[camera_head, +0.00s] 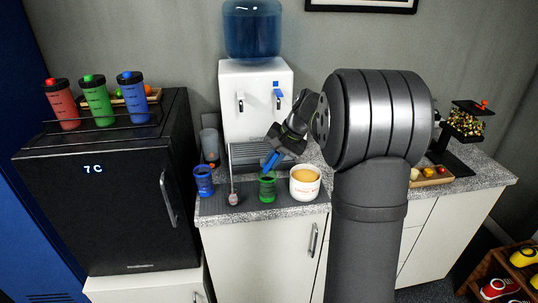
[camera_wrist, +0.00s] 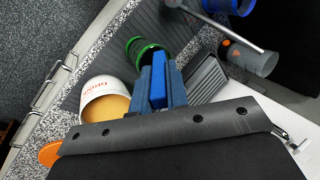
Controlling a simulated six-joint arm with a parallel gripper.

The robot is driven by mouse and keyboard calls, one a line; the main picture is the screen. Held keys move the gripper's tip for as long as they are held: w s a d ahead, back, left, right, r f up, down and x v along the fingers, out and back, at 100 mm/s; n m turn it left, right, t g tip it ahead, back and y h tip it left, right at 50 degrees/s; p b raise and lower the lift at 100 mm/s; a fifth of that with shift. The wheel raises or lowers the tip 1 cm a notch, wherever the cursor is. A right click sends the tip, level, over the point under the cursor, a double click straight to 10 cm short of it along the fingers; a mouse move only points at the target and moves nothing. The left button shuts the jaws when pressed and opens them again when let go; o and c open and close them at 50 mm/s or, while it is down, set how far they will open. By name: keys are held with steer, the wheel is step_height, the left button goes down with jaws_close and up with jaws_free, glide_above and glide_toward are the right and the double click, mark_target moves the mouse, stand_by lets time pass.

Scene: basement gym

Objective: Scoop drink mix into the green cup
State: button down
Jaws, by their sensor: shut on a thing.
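The green cup (camera_head: 267,188) stands on the counter mat, and its open rim also shows in the wrist view (camera_wrist: 133,46). The white tub (camera_head: 305,188) of tan drink mix stands just right of it; in the wrist view the tub (camera_wrist: 97,92) shows powder inside. My gripper (camera_head: 279,152) is above the green cup, tilted down to the left. It is shut on a bright blue piece (camera_wrist: 158,86), which looks like a scoop's handle. The scoop's bowl is hidden, so I cannot tell whether it holds powder or is inside the cup.
A blue cup (camera_head: 203,182) and a grey stick-like utensil (camera_head: 233,192) stand left of the green cup. The water dispenser (camera_head: 257,97) with its drip tray is behind. A grey tumbler (camera_head: 209,143) stands by the black fridge (camera_head: 105,200). An orange disc (camera_wrist: 50,153) lies beside the tub.

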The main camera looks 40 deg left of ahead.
steer(key=d+f+g+y, duration=0.1)
steer(key=y, duration=0.2)
steer(key=d+f+g+y, duration=0.1)
steer(key=f+y, duration=0.1)
steer(key=y, duration=0.1)
steer(key=w+d+f+g+y, duration=0.1)
steer(key=y, duration=0.2)
steer(key=shift+f+y, duration=0.15)
steer(key=shift+y, duration=0.25)
steer(key=shift+w, duration=0.1)
stand_by(0.5)
